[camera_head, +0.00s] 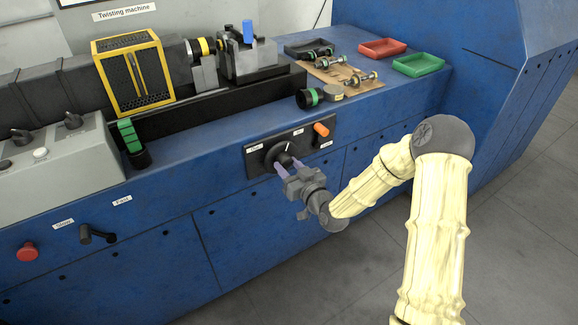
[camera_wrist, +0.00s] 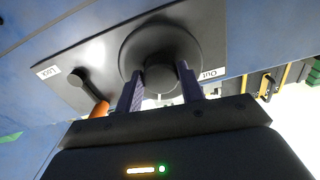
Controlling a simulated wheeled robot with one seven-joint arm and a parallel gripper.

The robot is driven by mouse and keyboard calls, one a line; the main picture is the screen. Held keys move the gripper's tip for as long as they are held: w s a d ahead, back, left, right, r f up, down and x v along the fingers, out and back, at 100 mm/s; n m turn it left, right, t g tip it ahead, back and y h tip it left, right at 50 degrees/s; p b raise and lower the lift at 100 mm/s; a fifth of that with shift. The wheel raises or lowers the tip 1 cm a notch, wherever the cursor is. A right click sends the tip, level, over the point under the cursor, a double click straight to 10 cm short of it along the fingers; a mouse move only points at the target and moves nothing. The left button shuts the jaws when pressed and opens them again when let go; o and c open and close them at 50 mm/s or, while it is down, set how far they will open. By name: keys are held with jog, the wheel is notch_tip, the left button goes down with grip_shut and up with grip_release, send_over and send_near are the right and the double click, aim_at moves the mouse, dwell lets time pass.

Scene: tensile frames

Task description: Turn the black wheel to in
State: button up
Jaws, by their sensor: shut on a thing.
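The black wheel (camera_head: 272,153) is on a dark panel on the blue machine's front. In the wrist view the wheel (camera_wrist: 137,47) is a wide disc with a round hub (camera_wrist: 161,76) at its middle. My gripper (camera_head: 286,166) is in front of the wheel, and its two purple fingers are shut on the hub from both sides. The fingers also show in the wrist view (camera_wrist: 160,92). An "Out" label (camera_head: 254,148) is left of the wheel and a small label (camera_head: 298,132), seemingly "In", is above right. The wheel's exact setting cannot be told.
An orange-ended lock lever (camera_head: 321,130) is on the same panel, right of the wheel. A red button (camera_head: 27,251) and a black crank (camera_head: 97,235) are at lower left. Red (camera_head: 382,47) and green (camera_head: 418,64) trays stand on top. Floor in front is clear.

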jog(key=m+p, duration=0.1)
jog(key=m, duration=0.4)
jog(key=shift+m, duration=0.3)
jog(key=m+p, duration=0.1)
jog(key=m, duration=0.3)
jog(key=shift+s+a+m+p, duration=0.1)
jog(key=shift+m+p, duration=0.3)
jog(key=o, duration=1)
jog(key=shift+c, duration=0.2)
